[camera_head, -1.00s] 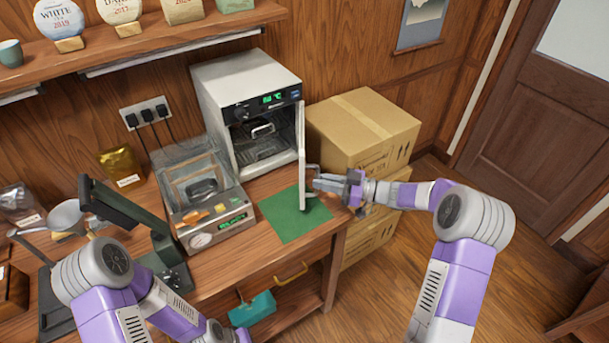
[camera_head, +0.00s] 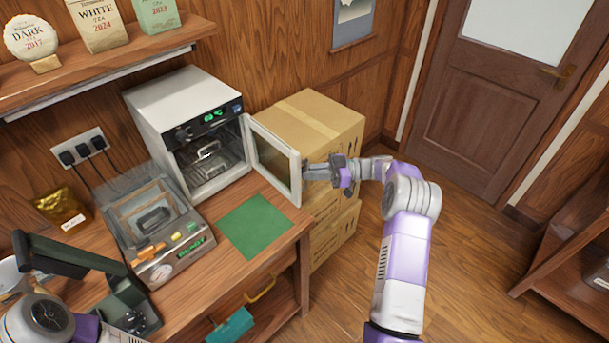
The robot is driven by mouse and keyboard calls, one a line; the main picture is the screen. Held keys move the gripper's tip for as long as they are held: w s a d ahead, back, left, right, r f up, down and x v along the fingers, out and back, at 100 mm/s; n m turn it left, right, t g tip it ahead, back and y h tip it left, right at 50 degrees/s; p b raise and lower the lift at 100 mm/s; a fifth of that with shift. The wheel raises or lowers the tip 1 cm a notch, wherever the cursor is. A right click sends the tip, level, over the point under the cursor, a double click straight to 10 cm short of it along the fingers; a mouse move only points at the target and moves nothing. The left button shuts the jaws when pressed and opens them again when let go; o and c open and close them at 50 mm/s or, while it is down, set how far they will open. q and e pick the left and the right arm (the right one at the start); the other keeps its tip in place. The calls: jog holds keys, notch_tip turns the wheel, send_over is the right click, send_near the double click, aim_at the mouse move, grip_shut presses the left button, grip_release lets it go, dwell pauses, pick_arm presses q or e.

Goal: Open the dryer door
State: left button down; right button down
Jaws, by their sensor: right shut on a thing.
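The dryer (camera_head: 176,100) is a white box with a green display at the back of the wooden bench. Its door (camera_head: 275,158), white-framed with a dark window, stands wide open, swung out to the right. Through the opening I see a metal handled item (camera_head: 208,150) inside. My right gripper (camera_head: 325,173) is at the outer side of the door, near its free edge, shut on the door handle, which is mostly hidden by the fingers and door.
Cardboard boxes (camera_head: 310,125) are stacked right behind the dryer door. A green mat (camera_head: 254,226) lies bare in front of the dryer. A clear-lidded machine (camera_head: 160,225) stands left of the mat. Open floor lies to the right.

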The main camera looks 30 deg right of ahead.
jog(key=shift+w+a+r, duration=0.2)
jog(key=shift+w, duration=0.2)
jog(key=c, duration=1.4)
grip_release()
jog(key=shift+w+a, duration=0.1)
jog(key=shift+w, duration=0.05)
jog(key=shift+o, duration=1.2)
jog(key=shift+w+f, duration=0.1)
jog(key=shift+f, duration=0.05)
jog(key=shift+d+f, duration=0.1)
jog(key=shift+d, duration=0.1)
jog(key=v, duration=0.7)
jog(key=shift+d, duration=0.2)
